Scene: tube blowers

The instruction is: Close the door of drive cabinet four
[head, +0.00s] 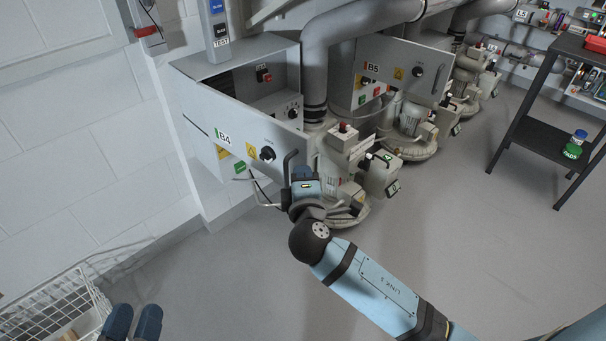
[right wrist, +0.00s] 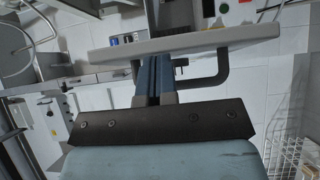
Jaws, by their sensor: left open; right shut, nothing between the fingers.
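Drive cabinet four is the grey box (head: 245,52) at the left in the head view. Its door (head: 205,110), marked B4, stands open, and the inside shows behind it. The door has a black handle (head: 289,163) near its free edge; the handle also shows in the right wrist view (right wrist: 222,70), right of the fingers. My right gripper (head: 304,174) is shut and empty, close beside the handle at the door's free edge (right wrist: 195,42). I cannot tell whether it touches the door. My left gripper (head: 133,322) is open and empty, low at the left, well away from the cabinet.
Cabinet B5 (head: 398,66) stands behind to the right, its door also showing. Pumps with grey pipes (head: 348,150) stand right beside the door. A white wire basket (head: 60,300) is at the lower left. A black shelf cart (head: 540,135) stands right. The middle floor is clear.

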